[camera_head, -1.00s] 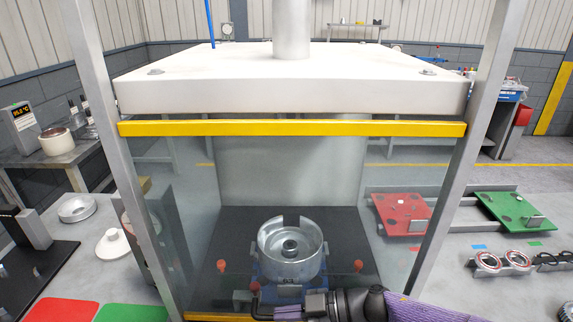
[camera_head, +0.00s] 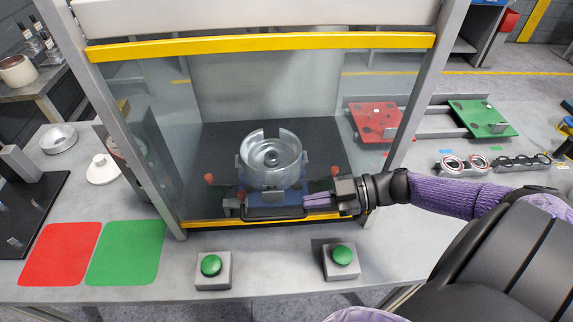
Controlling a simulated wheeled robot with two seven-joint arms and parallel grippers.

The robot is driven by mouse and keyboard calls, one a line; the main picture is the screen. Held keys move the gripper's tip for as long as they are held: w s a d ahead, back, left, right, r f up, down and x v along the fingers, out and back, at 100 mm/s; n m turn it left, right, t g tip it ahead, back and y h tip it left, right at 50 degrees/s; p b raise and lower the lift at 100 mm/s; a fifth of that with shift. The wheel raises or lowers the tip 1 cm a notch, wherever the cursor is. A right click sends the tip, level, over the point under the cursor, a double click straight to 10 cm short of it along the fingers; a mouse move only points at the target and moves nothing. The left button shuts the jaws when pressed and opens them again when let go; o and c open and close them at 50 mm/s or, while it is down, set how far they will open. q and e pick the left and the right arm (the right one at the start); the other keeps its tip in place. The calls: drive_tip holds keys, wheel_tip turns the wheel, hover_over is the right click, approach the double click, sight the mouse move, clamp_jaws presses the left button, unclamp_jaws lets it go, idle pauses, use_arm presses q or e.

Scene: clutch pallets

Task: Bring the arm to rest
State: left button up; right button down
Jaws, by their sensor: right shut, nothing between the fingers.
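My right gripper (camera_head: 308,202) comes in from the right on a purple arm. Its fingers are shut and empty, pointing left just above the black handle (camera_head: 275,213) at the foot of the clear front door. I cannot tell whether they touch the handle. The door's lower yellow edge (camera_head: 210,223) is down near the table. Behind the door, a silver round housing (camera_head: 271,165) with a notched rim sits on a blue fixture over a black floor. My left gripper is out of view.
Two green push buttons (camera_head: 211,266) (camera_head: 342,256) stand on the grey table in front. Red (camera_head: 62,254) and green (camera_head: 127,252) mats lie to the left. Red (camera_head: 376,120) and green (camera_head: 481,116) pallets are at the right. Metal posts frame the enclosure.

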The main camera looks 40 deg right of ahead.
drive_tip(key=w+a+f+m+t+h, duration=0.2)
drive_tip(key=a+f+m+t+h, duration=0.2)
drive_tip(key=a+m+h, duration=0.5)
drive_tip(key=s+a+r+m+g+h, duration=0.1)
drive_tip(key=s+a+m+g+h, duration=0.15)
drive_tip(key=s+g, duration=0.85)
drive_tip(key=s+f+h+b, duration=0.1)
drive_tip(key=s+f+b, duration=0.15)
drive_tip(key=f, duration=0.95)
drive_tip(key=s+f+b, duration=0.1)
drive_tip(key=f+b, duration=0.3)
drive_tip(key=f, duration=0.7)
use_arm(q)
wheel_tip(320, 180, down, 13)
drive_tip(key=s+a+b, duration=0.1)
drive_tip(key=b, duration=0.5)
use_arm(e)
drive_tip(key=s+d+f, duration=0.2)
drive_tip(key=s+f, duration=1.2)
drive_tip(key=f, duration=0.5)
drive_tip(key=shift+s+d+n+g, duration=0.25)
drive_tip(key=shift+d+n+g, duration=0.1)
drive_tip(key=shift+d+g, duration=0.05)
